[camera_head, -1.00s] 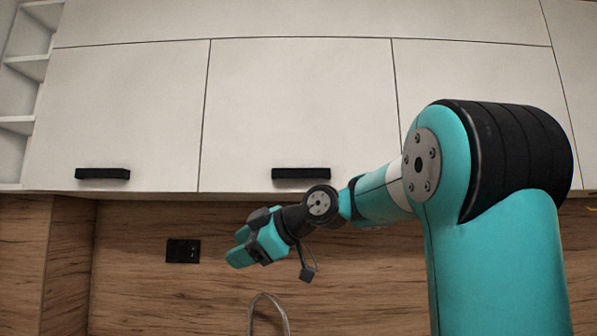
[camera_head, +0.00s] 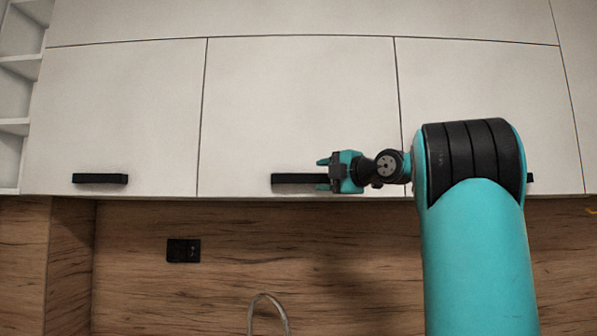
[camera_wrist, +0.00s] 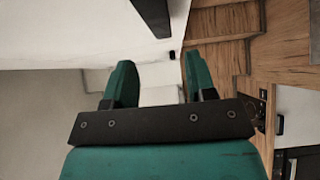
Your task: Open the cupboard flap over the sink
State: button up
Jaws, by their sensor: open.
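The white cupboard flap over the sink (camera_head: 300,100) is the middle door and is shut. Its black bar handle (camera_head: 290,179) runs along its lower edge. My gripper (camera_head: 322,174) is open and empty at the handle's right end, its fingers pointing left and covering that end in the head view. In the wrist view the handle (camera_wrist: 153,14) shows at the top edge, beyond the fingertips of my gripper (camera_wrist: 158,72), apart from both. How far the fingers stand off the flap is hard to tell.
A curved tap (camera_head: 267,305) stands below the flap. A black socket (camera_head: 183,250) sits on the oak splashback (camera_head: 130,285). The left door (camera_head: 120,110) has its own handle (camera_head: 100,179). White open shelves (camera_head: 22,68) are at the far left.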

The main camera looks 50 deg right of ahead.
aim_at(299, 178)
jog(key=w+p, duration=0.1)
jog(key=w, duration=0.1)
jog(key=w+p, duration=0.1)
jog(key=w, duration=0.2)
jog(key=w+p, duration=0.1)
jog(key=w, duration=0.2)
jog(key=shift+w+d+r+p, duration=0.1)
jog(key=shift+d+r+p, duration=0.05)
jog(key=shift+d+p, duration=0.15)
jog(key=shift+w, duration=0.55)
grip_shut()
